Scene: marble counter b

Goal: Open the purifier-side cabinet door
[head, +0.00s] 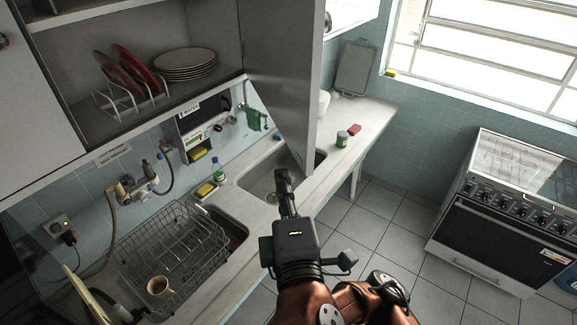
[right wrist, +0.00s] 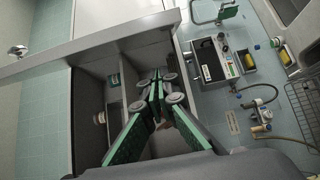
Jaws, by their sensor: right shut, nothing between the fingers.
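The upper cabinet door (head: 284,75) beside the wall-mounted purifier (head: 203,130) stands swung out, and the cabinet's shelves (head: 75,115) are exposed. My right gripper (head: 283,178) is shut and empty, just below the door's lower edge in the head view. I cannot tell whether it touches the door. In the right wrist view my right gripper's green-padded fingers (right wrist: 157,80) are together in front of an open, shelved grey cabinet interior (right wrist: 95,90). The purifier (right wrist: 210,60) also shows there at right. My left gripper is not in view.
Plates (head: 185,64) and a plate rack (head: 130,98) stand in the cabinet. Below are a wire dish rack (head: 178,250) with a mug (head: 159,286), a sink (head: 270,182) and a counter (head: 360,115). A stove (head: 500,220) stands at right; the tiled floor (head: 395,215) between is clear.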

